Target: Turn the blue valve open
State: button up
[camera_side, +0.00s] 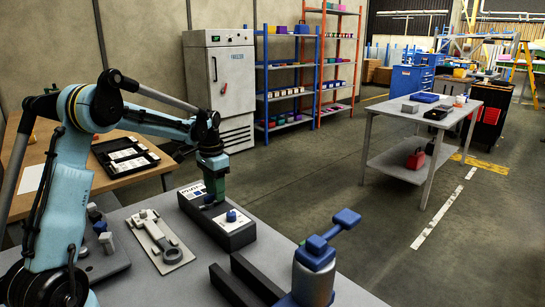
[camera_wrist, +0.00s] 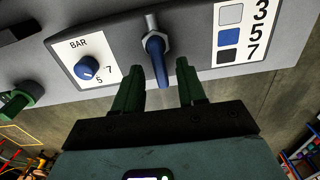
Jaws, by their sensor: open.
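The blue valve (camera_wrist: 156,62) shows in the wrist view as a blue lever on a hex nut and metal stem, on a grey panel box (camera_wrist: 190,28). My gripper (camera_wrist: 159,72) has dark green fingers, open, one on each side of the lever's end. Gaps show between lever and fingers; I cannot tell their depth along the lever. In the side view, my gripper (camera_side: 213,198) points down over the panel box (camera_side: 240,238), and the lever is mostly hidden there. A blue round knob (camera_wrist: 86,68) marked BAR, 5 and 7 sits left of the lever.
A green knob (camera_wrist: 14,102) is left of the BAR dial. In the side view, a flat plate with a wrench-shaped part (camera_side: 160,240) lies left of the box. A blue-topped clamp-like device (camera_side: 315,255) and dark bars (camera_side: 235,285) stand at the front right.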

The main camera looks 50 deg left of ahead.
notch_tip(320, 180, up, 12)
dwell(0.6)
jog(key=s+d+f+t, duration=0.3)
jog(key=s+d, duration=0.2)
jog(key=d, duration=0.6)
jog(key=s+d+f+t, duration=0.3)
jog(key=s+d, duration=0.3)
jog(key=d, duration=0.6)
jog(key=shift+s+d+f+t, duration=0.2)
jog(key=shift+d+t, duration=0.1)
jog(key=shift+t, duration=0.3)
